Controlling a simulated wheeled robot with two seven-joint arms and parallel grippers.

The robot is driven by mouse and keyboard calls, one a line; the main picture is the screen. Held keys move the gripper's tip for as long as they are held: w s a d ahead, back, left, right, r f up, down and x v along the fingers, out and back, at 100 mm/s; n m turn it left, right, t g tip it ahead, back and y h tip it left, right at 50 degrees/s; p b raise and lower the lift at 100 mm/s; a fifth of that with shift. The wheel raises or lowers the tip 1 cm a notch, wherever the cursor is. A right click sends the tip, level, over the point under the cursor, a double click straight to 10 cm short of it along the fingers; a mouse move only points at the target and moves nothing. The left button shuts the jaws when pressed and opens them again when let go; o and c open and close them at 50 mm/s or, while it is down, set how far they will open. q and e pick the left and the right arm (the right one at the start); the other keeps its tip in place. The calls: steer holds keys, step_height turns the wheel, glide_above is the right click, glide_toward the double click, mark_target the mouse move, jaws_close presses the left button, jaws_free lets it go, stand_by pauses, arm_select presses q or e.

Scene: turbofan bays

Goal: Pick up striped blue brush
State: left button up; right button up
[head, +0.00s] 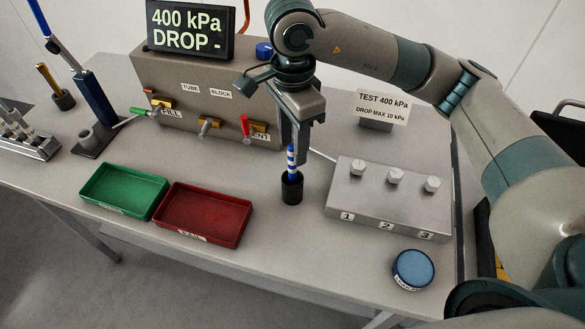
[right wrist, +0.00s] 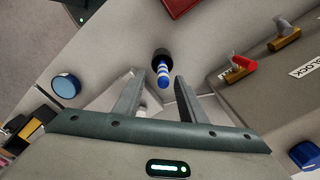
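The striped blue brush (head: 291,160), with blue and white bands, stands upright in a black round holder (head: 292,188) near the middle of the table. In the right wrist view the brush (right wrist: 163,74) shows beyond the fingertips, roughly in line with the gap between them. My right gripper (head: 300,150) points down, directly over the holder, with its fingers close to the brush top. In the right wrist view the fingers of the gripper (right wrist: 157,88) are apart with nothing held between them. My left gripper is not in view.
A grey block with numbered knobs (head: 388,198) stands right of the holder. Red (head: 203,213) and green (head: 124,190) trays lie to the left. The valve box (head: 205,95) with levers is behind. A blue-topped round container (head: 413,268) sits near the front right.

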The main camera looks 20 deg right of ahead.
mark_target(292, 173)
steer(key=shift+f, duration=0.65)
steer(key=shift+w+f+p, duration=0.1)
steer(key=shift+f+p, duration=0.45)
steer(key=shift+p, duration=0.2)
step_height(292, 173, down, 3)
steer(key=shift+w+d+r+p, duration=0.1)
steer(key=shift+w+p, duration=0.05)
steer(key=shift+p, duration=0.7)
steer(key=shift+f, duration=0.65)
jaws_close()
